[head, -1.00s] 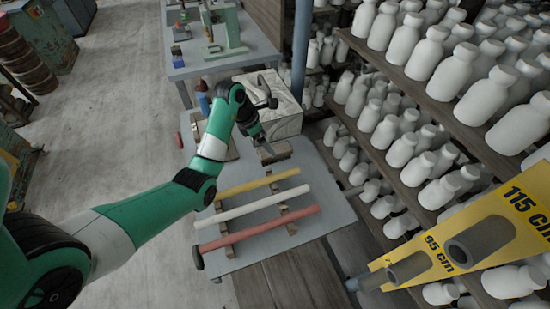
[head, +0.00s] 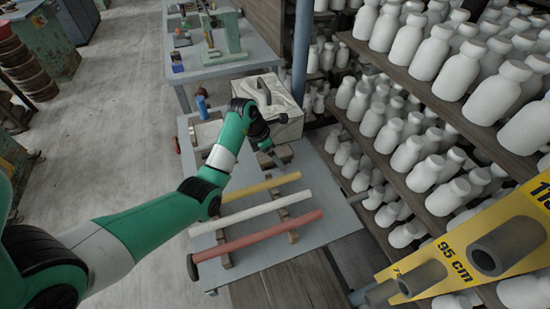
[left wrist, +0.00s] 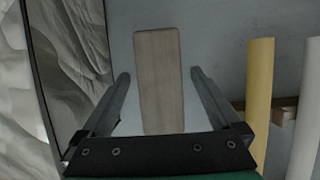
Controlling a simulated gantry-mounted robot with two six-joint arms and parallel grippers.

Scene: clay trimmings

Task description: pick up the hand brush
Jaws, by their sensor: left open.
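A flat, pale wooden piece with rounded corners, seemingly the hand brush (left wrist: 158,80), lies on the grey table top. No bristles show, so I cannot be sure of it. In the head view the wooden piece (head: 284,153) is partly hidden by my left gripper (head: 275,163). In the left wrist view my left gripper (left wrist: 160,76) is open, with one finger on each side of the wooden piece and a gap on both sides. I cannot tell how far above the table the fingertips are. My right gripper is not in view.
Yellow (head: 262,187), white (head: 250,213) and red (head: 258,237) bars lie on wooden strips on the grey table (head: 325,226). A crumpled, pale-lined box (head: 283,110) stands close behind the gripper. Shelves of white bottles (head: 405,130) and a yellow gauge board (head: 480,250) are at right.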

